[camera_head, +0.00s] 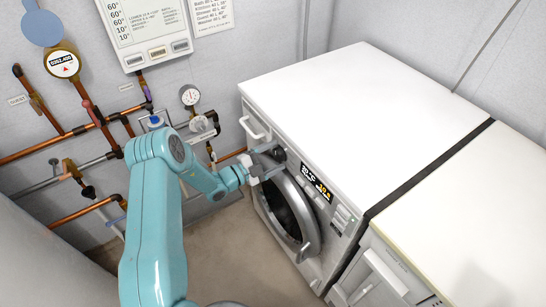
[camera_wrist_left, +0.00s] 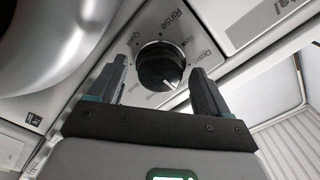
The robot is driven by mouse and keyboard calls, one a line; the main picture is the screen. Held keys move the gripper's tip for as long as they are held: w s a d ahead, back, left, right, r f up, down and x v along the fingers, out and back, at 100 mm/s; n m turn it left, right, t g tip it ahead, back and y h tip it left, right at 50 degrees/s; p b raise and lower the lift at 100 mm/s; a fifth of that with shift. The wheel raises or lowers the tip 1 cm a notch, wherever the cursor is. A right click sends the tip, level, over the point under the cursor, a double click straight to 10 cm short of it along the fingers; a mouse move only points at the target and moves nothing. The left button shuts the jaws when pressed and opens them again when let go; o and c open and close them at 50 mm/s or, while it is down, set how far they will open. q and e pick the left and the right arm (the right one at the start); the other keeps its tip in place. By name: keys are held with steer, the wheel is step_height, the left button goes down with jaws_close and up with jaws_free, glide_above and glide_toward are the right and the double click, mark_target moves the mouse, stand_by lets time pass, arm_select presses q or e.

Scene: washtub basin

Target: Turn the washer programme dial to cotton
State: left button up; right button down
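The washer (camera_head: 335,95) stands against the wall, with its round door (camera_head: 289,212) and lit display (camera_head: 317,182) on the front. The black programme dial (camera_wrist_left: 158,65) is on a grey panel in the left wrist view. Its white pointer mark faces the lower right. I read Rinse, Quick and Drain around it; other labels are small, and I cannot make out cotton. In the head view the dial (camera_head: 279,154) shows small and dark. My left gripper (camera_wrist_left: 160,64) is open, a finger on each side of the dial, with visible gaps. My right gripper is not in view.
A second white appliance (camera_head: 470,225) stands to the right of the washer. Copper pipes (camera_head: 60,138), gauges and valves line the wall on the left. A programme chart (camera_head: 148,25) hangs above. Floor (camera_head: 240,250) shows clear in front of the washer.

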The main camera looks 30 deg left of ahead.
arm_select(q)
steer(key=b+v, duration=0.1)
steer(key=v, duration=1.5)
steer(key=shift+s, duration=0.1)
